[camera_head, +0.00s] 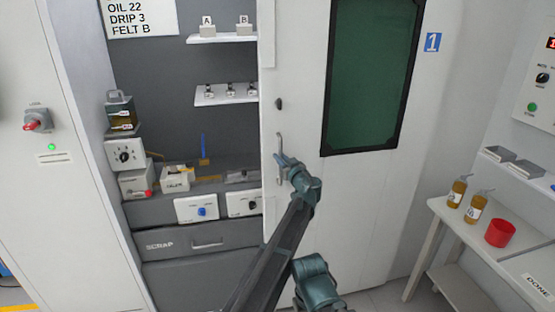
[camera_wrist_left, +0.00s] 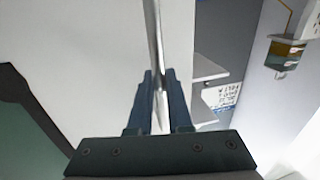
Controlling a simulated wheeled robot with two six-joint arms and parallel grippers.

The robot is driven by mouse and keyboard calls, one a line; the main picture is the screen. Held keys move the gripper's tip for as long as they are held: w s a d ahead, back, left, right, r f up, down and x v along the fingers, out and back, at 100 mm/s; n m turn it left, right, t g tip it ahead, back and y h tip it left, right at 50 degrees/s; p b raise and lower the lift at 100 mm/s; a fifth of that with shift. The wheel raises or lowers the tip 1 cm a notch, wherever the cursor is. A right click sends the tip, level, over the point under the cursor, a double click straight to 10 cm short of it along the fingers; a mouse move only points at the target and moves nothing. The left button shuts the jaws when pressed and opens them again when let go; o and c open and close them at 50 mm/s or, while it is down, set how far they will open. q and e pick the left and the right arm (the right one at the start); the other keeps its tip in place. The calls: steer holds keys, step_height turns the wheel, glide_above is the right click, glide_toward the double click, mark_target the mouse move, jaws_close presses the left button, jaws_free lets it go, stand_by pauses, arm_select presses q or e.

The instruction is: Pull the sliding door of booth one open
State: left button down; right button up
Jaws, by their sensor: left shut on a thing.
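The white sliding door (camera_head: 300,215) of booth one has a dark-framed green window (camera_head: 366,75). It stands partly open, with the booth's inside showing left of its edge. A slim upright metal handle (camera_head: 279,145) is on the door near that edge. My left gripper (camera_head: 283,162) is shut on the handle's lower part. In the left wrist view the handle (camera_wrist_left: 153,35) runs between the two fingers of the left gripper (camera_wrist_left: 159,78). The arm hides part of the lower door. My right gripper is not in view.
Inside the booth are shelves (camera_head: 225,97), small boxes and a drawer marked SCRAP (camera_head: 190,245). A blue sign "1" (camera_head: 433,42) is right of the window. At right, a white table (camera_head: 440,212) holds two amber bottles and a red cup (camera_head: 500,233).

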arm_select(q)
steer(key=shift+d, duration=0.2)
steer(key=c, duration=0.8)
jaws_free()
steer(key=shift+c, duration=0.2)
